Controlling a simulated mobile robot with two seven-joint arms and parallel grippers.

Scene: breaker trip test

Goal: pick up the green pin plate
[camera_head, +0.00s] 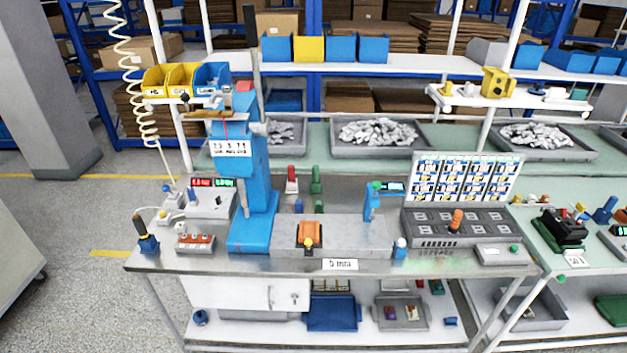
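A small upright green piece (316,181) stands on the workbench behind the grey block, right of the blue press column. It may be the green pin plate, but it is too small for me to make out any pins. A red and white piece (292,180) stands just left of it, and a small blue piece (298,206) is in front. Another small green item (437,287) lies on the shelf below the bench. Neither of my grippers is in view.
A blue press (257,190) stands left of the green piece. The grey block (360,234) in front carries an orange part (309,233). A blue post (371,203) and a dark socketed panel (440,228) stand to the right.

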